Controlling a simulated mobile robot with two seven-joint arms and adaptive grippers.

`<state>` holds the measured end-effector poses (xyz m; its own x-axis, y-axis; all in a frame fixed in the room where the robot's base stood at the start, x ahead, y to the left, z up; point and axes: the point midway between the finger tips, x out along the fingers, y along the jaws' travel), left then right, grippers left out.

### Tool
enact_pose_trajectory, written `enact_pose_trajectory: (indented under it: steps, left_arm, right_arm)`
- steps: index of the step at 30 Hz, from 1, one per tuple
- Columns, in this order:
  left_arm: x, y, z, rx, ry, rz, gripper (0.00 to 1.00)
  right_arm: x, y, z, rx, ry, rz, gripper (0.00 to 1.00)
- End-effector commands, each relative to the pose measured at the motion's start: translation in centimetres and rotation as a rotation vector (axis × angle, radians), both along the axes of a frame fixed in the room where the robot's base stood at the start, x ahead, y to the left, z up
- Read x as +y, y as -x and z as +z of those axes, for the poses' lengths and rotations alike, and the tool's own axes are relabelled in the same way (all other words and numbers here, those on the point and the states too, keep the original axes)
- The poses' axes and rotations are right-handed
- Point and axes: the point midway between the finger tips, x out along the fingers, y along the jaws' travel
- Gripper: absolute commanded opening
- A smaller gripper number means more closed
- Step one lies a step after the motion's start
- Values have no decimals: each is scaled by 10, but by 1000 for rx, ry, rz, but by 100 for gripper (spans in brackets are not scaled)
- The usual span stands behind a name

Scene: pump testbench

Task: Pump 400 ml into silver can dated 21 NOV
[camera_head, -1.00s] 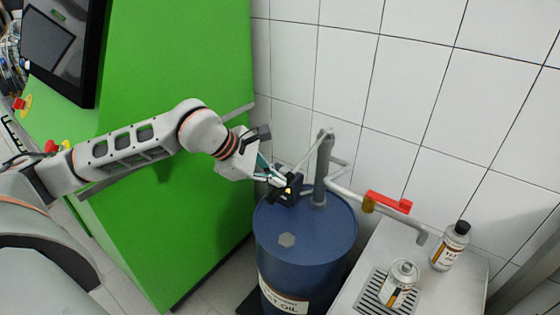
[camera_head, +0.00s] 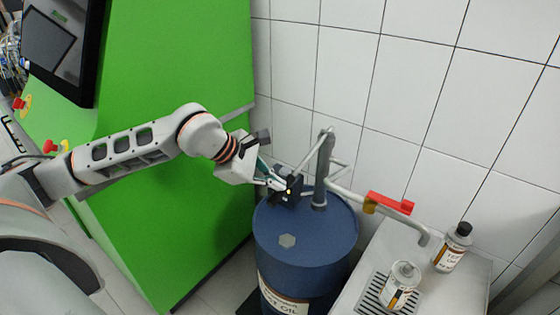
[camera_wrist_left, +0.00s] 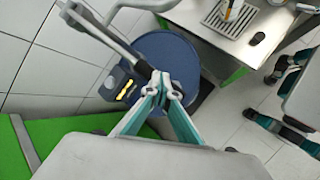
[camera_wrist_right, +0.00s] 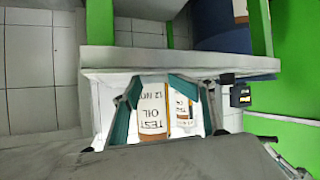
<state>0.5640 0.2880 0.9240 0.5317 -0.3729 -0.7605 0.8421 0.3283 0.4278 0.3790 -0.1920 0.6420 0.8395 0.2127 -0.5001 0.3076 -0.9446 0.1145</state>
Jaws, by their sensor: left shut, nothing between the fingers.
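A silver can (camera_head: 401,288) stands upright on the drip grate (camera_head: 373,292) below the pump spout (camera_head: 423,237). Its date is too small to read. The grey hand pump (camera_head: 322,168) stands on a blue drum (camera_head: 310,245). My left gripper (camera_head: 276,184) is shut and empty, close to the pump lever (camera_head: 306,154). The left wrist view shows the closed fingertips (camera_wrist_left: 163,90) beside the lever's end; contact is unclear. In the right wrist view my right gripper (camera_wrist_right: 155,80) has its fingers apart, with a can labelled TEST OIL, 12 NO… (camera_wrist_right: 153,108), beyond or between them.
A black-capped bottle (camera_head: 452,248) stands on the bench beside the grate. A black box with a yellow display (camera_wrist_left: 125,89) sits near the lever. A red piece (camera_head: 390,203) is on the outlet pipe. The green cabinet (camera_head: 180,90) is left, the tiled wall behind.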

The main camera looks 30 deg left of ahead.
Motion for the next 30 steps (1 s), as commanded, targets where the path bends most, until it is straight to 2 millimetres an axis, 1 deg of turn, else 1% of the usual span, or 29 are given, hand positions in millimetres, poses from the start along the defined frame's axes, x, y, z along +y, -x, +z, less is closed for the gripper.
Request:
enact_pose_trajectory:
  steps: [1, 13, 30]
  left_arm:
    - [0, 1, -2, 5, 0, 0, 0]
    - [0, 1, -1, 3, 0, 0, 0]
    - [-1, -3, 31, 0, 0, 0, 0]
  right_arm:
    - [-3, 3, -7, 15, 14, 1, 40]
    - [-3, 3, -6, 14, 14, 1, 40]
    - [-6, 5, 0, 29, 12, -6, 40]
